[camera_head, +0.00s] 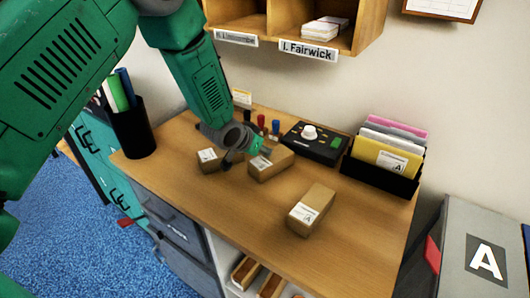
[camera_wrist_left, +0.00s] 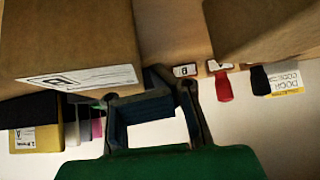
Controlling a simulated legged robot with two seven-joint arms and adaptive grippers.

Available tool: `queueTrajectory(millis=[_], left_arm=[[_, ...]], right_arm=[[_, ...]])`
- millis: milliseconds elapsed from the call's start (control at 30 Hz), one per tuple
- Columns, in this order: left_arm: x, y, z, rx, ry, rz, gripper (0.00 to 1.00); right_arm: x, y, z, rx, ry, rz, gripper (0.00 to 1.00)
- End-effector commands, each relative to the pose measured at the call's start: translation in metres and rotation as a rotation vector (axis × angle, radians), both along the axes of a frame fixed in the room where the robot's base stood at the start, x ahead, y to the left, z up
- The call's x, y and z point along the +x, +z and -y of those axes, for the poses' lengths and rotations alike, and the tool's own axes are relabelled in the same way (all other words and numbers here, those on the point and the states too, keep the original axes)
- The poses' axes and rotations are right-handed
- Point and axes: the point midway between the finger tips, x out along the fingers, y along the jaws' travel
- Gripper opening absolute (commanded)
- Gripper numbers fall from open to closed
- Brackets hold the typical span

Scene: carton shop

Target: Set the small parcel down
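Three brown cardboard parcels with white labels are on the wooden desk: a left parcel (camera_head: 209,163), a middle parcel (camera_head: 272,166) and a front parcel (camera_head: 318,205). I cannot tell which of them the task calls small. My left gripper (camera_head: 230,157) is low over the desk, between the left and middle parcels. In the left wrist view, its dark fingers (camera_wrist_left: 168,85) have a large parcel marked B (camera_wrist_left: 75,35) on the left and another parcel (camera_wrist_left: 265,28) at upper right. I see no parcel between the fingers, and their gap is unclear. My right gripper is out of view.
Behind the parcels are small stamps (camera_head: 275,127), a black device with a white knob (camera_head: 312,145) and a folder holder (camera_head: 375,181). A black pen cup (camera_head: 133,133) stands at the left edge. The desk's front right (camera_head: 365,240) is clear.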

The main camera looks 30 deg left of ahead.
Motion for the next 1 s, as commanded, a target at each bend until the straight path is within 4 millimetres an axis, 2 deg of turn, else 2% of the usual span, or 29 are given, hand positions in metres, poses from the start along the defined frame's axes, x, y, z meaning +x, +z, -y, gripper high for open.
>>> queueTrajectory(millis=[33, 100, 300, 433, 733, 967, 1000], left_arm=[[0.002, 0.017, 0.0, -0.002, 0.001, 0.012, 0.0], [0.002, 0.033, 0.0, -0.001, 0.001, 0.015, 0.0], [0.002, 0.067, 0.002, -0.001, 0.001, 0.017, 0.0], [0.003, 0.076, 0.004, 0.0, 0.001, 0.017, 0.0], [0.003, 0.078, 0.002, -0.001, 0.001, 0.018, 0.0], [0.004, 0.078, 0.002, -0.001, 0.002, 0.019, 0.8], [0.004, 0.078, 0.002, -0.001, 0.002, 0.019, 0.8]], right_arm=[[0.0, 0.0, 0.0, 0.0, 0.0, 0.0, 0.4], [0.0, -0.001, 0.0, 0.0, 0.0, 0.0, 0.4], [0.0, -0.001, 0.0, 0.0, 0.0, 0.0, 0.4], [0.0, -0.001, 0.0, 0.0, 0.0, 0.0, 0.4], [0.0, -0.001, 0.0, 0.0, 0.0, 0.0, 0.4], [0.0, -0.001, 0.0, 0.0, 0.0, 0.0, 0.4], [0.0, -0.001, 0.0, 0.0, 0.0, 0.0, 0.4]])
